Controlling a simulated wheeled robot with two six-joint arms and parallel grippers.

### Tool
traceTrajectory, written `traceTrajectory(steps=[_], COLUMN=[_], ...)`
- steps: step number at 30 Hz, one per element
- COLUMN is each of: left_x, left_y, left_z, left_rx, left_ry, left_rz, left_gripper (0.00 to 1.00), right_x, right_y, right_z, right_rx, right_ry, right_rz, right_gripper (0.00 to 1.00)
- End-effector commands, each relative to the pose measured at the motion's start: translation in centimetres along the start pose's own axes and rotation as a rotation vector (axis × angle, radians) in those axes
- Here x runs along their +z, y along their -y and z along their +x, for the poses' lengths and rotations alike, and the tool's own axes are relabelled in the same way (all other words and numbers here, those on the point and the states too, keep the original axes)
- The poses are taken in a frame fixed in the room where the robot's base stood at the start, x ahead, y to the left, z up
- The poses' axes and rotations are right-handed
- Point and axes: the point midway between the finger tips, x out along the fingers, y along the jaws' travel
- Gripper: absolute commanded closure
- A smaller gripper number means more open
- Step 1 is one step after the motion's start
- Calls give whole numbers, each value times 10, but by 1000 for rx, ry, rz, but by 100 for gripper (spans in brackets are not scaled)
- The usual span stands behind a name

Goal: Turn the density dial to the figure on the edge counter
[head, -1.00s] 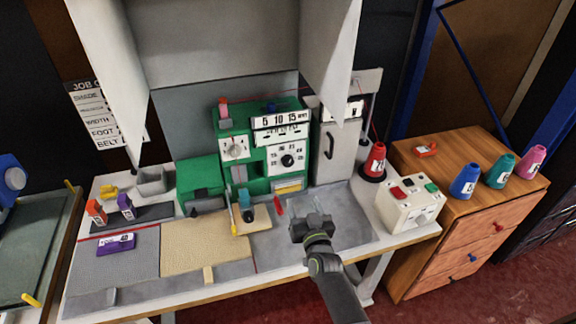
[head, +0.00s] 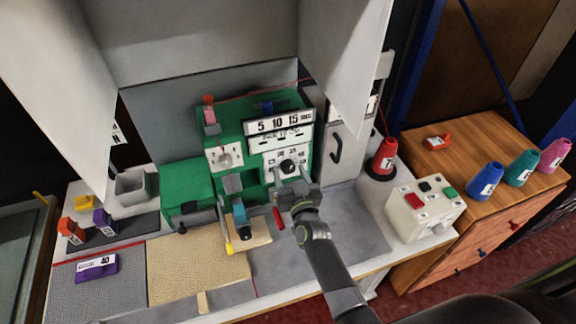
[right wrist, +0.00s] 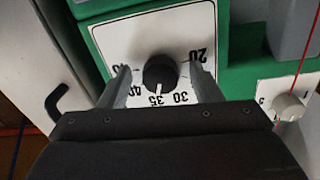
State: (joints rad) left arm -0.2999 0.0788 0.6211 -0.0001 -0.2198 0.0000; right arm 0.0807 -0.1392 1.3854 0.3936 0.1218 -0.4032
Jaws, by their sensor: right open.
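The density dial is a black knob (right wrist: 160,72) on a white plate with figures, on the front of the green machine. In the right wrist view the plate is upside down, and the knob's white mark points close to 35. The dial also shows in the head view (head: 288,166). My right gripper (head: 296,190) is open, its fingers on either side of the dial with gaps. The purple edge counter (head: 96,267) lies on the grey mat at left; its figure looks like 40. My left gripper is out of view.
A smaller white knob (head: 225,160) sits left of the dial on the green machine (head: 185,183). A teal-topped piece (head: 240,213) stands below. A button box (head: 425,208) and a red cone (head: 382,158) are at right. Bare grey bench lies right of my gripper.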

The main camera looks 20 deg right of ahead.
Motion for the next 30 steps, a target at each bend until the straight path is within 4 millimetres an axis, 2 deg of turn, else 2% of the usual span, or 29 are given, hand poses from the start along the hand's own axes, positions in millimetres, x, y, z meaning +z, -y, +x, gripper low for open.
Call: traceTrajectory(steps=[10, 20, 30], left_x=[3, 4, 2], left_y=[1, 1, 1], left_z=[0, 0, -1], left_rx=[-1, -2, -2], left_ry=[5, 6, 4], left_rz=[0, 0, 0], left_gripper=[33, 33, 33], right_x=[0, 0, 0], right_y=[0, 0, 0], right_z=[0, 0, 0], right_rx=[0, 0, 0], right_ry=[0, 0, 2], right_rz=[0, -1, 55], right_gripper=[43, 86, 86])
